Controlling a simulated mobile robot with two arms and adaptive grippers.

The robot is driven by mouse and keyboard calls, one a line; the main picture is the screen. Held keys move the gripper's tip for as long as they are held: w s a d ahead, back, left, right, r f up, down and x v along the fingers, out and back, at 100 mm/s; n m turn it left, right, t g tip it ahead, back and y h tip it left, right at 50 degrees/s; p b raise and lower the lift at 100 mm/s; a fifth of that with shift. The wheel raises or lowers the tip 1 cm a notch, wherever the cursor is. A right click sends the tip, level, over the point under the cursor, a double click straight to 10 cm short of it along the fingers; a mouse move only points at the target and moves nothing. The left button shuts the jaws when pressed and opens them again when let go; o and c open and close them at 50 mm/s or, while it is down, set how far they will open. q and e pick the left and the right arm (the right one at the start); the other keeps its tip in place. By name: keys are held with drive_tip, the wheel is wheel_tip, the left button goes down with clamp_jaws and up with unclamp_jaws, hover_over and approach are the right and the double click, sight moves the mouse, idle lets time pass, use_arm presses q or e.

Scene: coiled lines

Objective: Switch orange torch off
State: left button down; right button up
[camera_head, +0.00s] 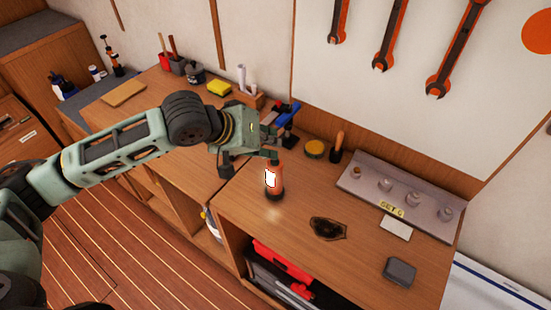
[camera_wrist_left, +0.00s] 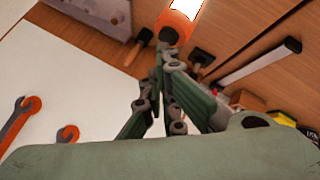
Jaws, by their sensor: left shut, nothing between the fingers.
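The orange torch (camera_head: 276,187) stands upright on the wooden workbench, with a white label on its side and a dark base. A pale patch of light shows on the bench just in front of the base. My left gripper (camera_head: 272,156) is shut and empty, its fingertips at the torch's top end. In the left wrist view the shut fingertips (camera_wrist_left: 163,46) are beside the orange end of the torch (camera_wrist_left: 175,24); I cannot tell whether they touch. The torch's switch cannot be made out. My right gripper is not in view.
A grey rack (camera_head: 400,203) with several knobs stands at the back right. A dark patch (camera_head: 327,229) and a grey box (camera_head: 399,271) are on the bench right of the torch. A blue tool (camera_head: 287,112) and a yellow-topped tin (camera_head: 314,149) are behind it. The front right bench is mostly clear.

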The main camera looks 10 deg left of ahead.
use_arm(q)
drive_tip(key=shift+f, duration=0.35)
idle(0.3)
drive_tip(key=shift+r+p, duration=0.8)
drive_tip(key=shift+p, duration=0.4)
wheel_tip(320, 180, up, 6)
drive_tip(key=p, duration=0.7)
